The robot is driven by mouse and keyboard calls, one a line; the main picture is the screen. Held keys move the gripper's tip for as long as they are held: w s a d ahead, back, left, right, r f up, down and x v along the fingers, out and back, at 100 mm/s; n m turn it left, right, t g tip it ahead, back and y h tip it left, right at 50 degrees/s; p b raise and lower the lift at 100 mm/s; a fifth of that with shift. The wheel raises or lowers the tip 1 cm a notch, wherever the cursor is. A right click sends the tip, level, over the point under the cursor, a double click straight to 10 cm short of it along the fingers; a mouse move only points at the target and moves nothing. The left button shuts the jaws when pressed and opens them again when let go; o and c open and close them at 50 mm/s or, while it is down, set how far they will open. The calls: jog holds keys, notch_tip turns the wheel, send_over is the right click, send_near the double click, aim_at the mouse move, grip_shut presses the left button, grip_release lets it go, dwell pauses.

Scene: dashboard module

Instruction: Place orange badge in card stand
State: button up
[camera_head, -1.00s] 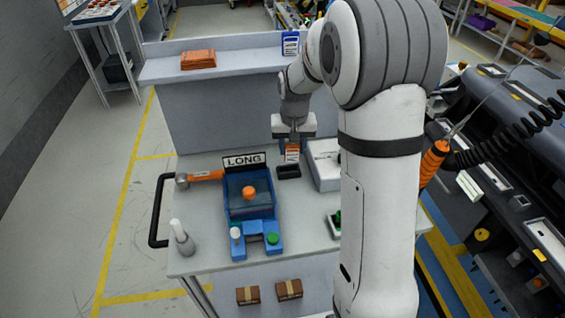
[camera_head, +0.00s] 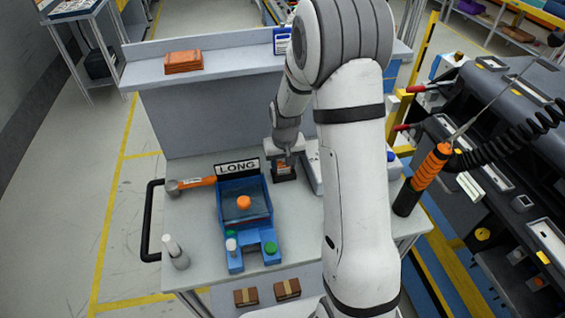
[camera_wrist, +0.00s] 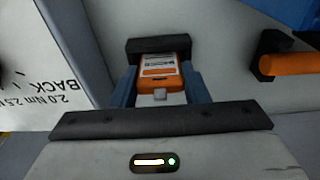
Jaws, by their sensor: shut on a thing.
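The orange badge (camera_wrist: 162,72) with a white label is between the two fingers of my gripper (camera_wrist: 160,88) in the wrist view. My gripper is shut on it. The black card stand (camera_wrist: 140,46) is right at the badge's far end. In the head view my gripper (camera_head: 284,162) points down at the stand (camera_head: 284,179), and the badge (camera_head: 282,166) stands upright at the stand's top. The badge's lower edge is hidden, so I cannot tell how deep it sits in the slot.
A blue fixture (camera_head: 243,215) with an orange knob and the LONG sign (camera_head: 237,167) stands left of the stand. An orange-handled hammer (camera_head: 195,184) lies further left. A white box (camera_head: 313,166) is close on the right. A white bottle (camera_head: 175,252) stands at front left.

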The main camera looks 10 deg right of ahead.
jog(key=shift+s+f, duration=0.1)
jog(key=shift+f, duration=0.05)
jog(key=shift+f, duration=0.1)
jog(key=o, duration=1)
jog(key=shift+c, duration=0.2)
notch_tip(320, 180, up, 12)
jog(key=s+b, duration=0.1)
jog(key=s+r+t, duration=0.1)
jog(key=s+r, duration=0.3)
jog(key=s, duration=0.8)
jog(key=s+r, duration=0.4)
jog(key=s, duration=0.8)
jog(key=shift+t, duration=0.4)
jog(key=shift+r, duration=0.1)
